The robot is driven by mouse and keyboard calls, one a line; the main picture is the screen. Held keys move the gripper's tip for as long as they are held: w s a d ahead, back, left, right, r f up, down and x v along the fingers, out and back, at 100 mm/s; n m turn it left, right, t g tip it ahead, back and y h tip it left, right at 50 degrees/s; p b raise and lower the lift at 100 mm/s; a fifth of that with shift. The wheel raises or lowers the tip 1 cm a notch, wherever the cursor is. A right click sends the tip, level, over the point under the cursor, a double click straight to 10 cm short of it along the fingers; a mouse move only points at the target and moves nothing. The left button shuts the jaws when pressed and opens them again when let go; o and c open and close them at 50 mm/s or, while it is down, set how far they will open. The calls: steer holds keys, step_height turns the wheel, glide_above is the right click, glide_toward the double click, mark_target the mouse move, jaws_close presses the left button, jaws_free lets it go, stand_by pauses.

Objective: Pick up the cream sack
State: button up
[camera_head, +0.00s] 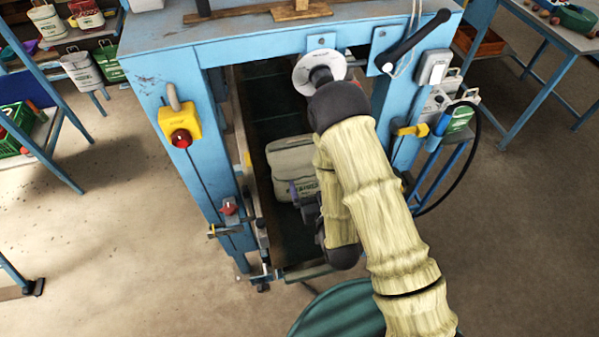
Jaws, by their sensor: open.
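My gripper (298,192) is open, low at the sack's right front side. My sleeved arm covers much of the gripper and the sack's right edge. I cannot tell whether the fingers touch the sack.
The blue frame (190,205) closes in the belt (270,110) on both sides and above. A yellow box with a red button (180,125) juts out at left, and a black lever (415,42) at right. A green round object (340,310) is in front. Shelves with other sacks (82,70) stand left.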

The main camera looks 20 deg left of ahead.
steer(key=shift+s, duration=0.15)
steer(key=shift+a, duration=0.1)
steer(key=b+x, duration=0.5)
steer(key=b, duration=0.3)
steer(key=shift+f, duration=0.1)
steer(key=b, duration=0.5)
steer(key=shift+w+a, duration=0.2)
steer(key=shift+w, duration=0.15)
steer(key=p, duration=0.2)
glide_above(303, 169)
steer(key=shift+f, duration=0.3)
